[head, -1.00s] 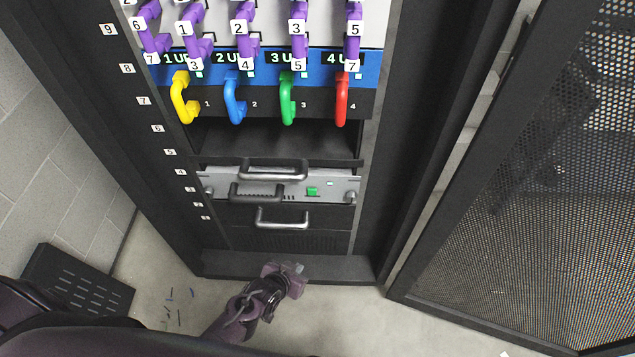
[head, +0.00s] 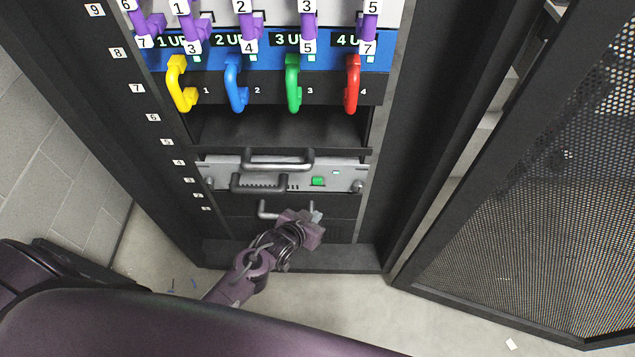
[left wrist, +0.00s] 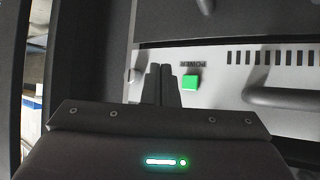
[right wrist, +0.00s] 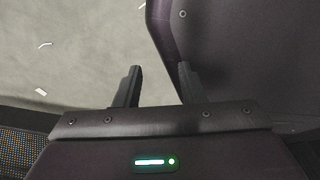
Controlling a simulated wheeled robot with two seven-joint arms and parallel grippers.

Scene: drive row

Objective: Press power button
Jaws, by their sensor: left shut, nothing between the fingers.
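The green power button (head: 318,181) sits on the grey front panel of a unit (head: 215,178) low in the rack. In the left wrist view the button (left wrist: 190,82) lies just right of my fingertips, below the label POWER. My left gripper (head: 317,217) is shut and empty, below the button in the head view. Its fingers (left wrist: 161,72) are together and point at the panel; I cannot tell the remaining gap. My right gripper (right wrist: 155,70) is open and empty, pointing over the floor and away from the rack; the head view does not show it.
Metal handles (head: 277,162) stick out left of the button, and another handle (head: 284,213) is just below. Coloured handles (head: 293,85) hang higher up. The open mesh door (head: 520,200) stands to the right.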

